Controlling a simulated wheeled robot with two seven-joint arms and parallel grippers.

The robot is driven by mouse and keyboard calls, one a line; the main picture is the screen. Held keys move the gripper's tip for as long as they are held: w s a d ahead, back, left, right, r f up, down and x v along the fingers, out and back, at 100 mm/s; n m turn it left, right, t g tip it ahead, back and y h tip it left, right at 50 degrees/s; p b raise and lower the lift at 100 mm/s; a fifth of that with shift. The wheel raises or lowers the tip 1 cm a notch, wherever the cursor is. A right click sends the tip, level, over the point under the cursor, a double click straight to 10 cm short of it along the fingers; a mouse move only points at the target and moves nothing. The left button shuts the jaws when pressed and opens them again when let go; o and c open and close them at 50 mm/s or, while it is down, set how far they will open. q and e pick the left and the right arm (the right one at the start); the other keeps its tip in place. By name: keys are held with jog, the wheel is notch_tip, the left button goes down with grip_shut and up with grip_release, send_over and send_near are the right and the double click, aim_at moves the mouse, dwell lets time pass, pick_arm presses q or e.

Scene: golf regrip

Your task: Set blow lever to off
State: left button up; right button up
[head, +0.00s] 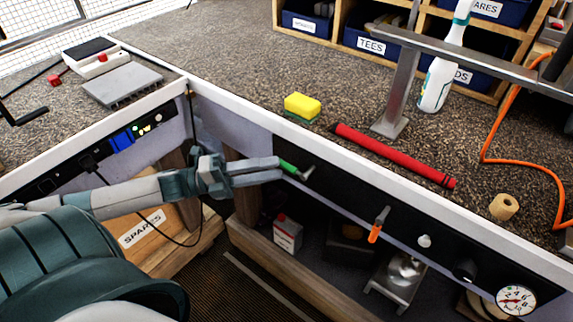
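A lever with a green grip (289,168) and a metal end sits on the black front panel (345,198) of the bench. A second lever with an orange grip (375,233) hangs lower down to the right on the same panel. No readable label shows which one is the blow lever. My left gripper (279,169) reaches in from the left, its fingertips at the left end of the green grip. Whether the fingers close on the grip or only touch it cannot be told. My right gripper is not in view.
A pale knob (424,241), a black knob (464,270) and a gauge (516,300) sit further right on the panel. A yellow sponge (302,105), a red tube (394,156) and a tape roll (504,206) lie on the bench top. A shelf is below.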

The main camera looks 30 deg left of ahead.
aim_at(287, 164)
pick_arm(q)
jog(key=shift+x, duration=2.35)
grip_shut()
